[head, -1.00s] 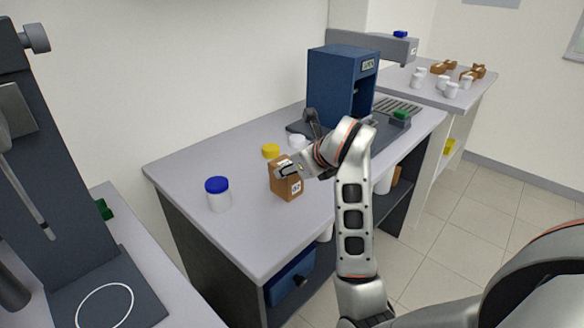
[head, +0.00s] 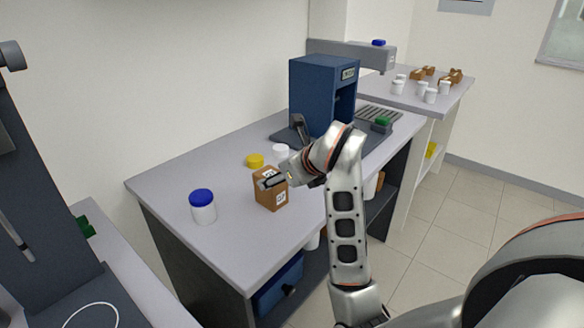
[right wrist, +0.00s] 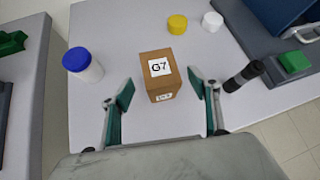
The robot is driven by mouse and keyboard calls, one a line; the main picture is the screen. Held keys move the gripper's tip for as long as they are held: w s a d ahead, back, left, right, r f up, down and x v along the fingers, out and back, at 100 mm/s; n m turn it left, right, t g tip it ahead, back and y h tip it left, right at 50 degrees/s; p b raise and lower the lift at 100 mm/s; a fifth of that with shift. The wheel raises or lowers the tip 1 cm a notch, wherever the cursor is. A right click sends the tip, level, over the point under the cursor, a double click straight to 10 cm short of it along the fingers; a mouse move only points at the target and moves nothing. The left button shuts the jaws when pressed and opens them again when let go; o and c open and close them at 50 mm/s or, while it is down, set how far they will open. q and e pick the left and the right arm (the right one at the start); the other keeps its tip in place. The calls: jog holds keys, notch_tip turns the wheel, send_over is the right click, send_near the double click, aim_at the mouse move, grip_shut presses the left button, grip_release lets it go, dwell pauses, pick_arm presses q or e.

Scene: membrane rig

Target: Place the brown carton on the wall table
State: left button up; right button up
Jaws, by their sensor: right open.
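The brown carton (head: 268,198) stands upright on the grey-topped table (head: 223,243) in the head view. In the right wrist view the carton (right wrist: 160,83) shows a white "G7" label on top and another label on its near side. My right gripper (head: 271,181) is at the carton in the head view. In the right wrist view the right gripper (right wrist: 161,88) is open, with one green finger on each side of the carton and visible gaps between. My left gripper is not in view. I cannot tell which table is the wall table.
A blue machine (head: 318,95) stands behind. A farther table (head: 402,105) holds white cups and brown pieces.

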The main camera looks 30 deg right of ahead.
jog(key=p+v, duration=0.2)
jog(key=v, duration=0.7)
jog(key=shift+s+r, duration=0.15)
